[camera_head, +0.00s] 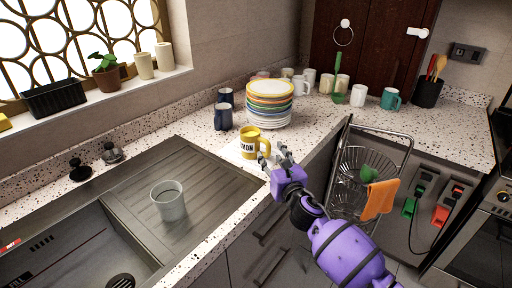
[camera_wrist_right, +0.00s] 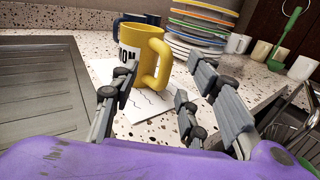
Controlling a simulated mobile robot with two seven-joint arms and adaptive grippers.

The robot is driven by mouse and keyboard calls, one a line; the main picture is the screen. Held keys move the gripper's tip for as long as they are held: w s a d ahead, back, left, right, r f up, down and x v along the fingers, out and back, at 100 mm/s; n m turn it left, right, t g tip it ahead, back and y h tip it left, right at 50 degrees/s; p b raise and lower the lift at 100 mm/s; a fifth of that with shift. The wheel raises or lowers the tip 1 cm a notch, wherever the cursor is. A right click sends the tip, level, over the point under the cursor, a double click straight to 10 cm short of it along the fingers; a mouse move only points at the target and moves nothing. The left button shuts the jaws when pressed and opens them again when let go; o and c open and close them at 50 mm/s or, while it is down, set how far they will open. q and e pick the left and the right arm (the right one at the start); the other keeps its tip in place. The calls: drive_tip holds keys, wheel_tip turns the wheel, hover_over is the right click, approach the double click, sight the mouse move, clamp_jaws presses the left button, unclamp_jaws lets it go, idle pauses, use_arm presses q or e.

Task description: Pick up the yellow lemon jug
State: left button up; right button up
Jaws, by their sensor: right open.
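The yellow lemon jug (camera_head: 249,143) stands upright on the counter, in front of the stack of plates, with a white label on its side and its handle toward the right. In the right wrist view the jug (camera_wrist_right: 141,52) stands just beyond the fingers, on a white sheet (camera_wrist_right: 155,101). My right gripper (camera_head: 275,158) is open and empty, close to the handle side of the jug. In the right wrist view the spread fingers of the right gripper (camera_wrist_right: 165,95) are in front of the jug, with a gap between. My left gripper is not in view.
Dark blue mugs (camera_head: 223,117) and a stack of colored plates (camera_head: 269,104) stand behind the jug. A grey cup (camera_head: 168,201) stands on the drainboard (camera_head: 135,205) at left. A wire rack (camera_head: 352,165) is right of my arm. Free counter lies left of the jug.

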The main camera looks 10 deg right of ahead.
sight(268, 149)
drive_tip(key=shift+w+f, duration=0.1)
drive_tip(key=shift+w, duration=1.75)
clamp_jaws()
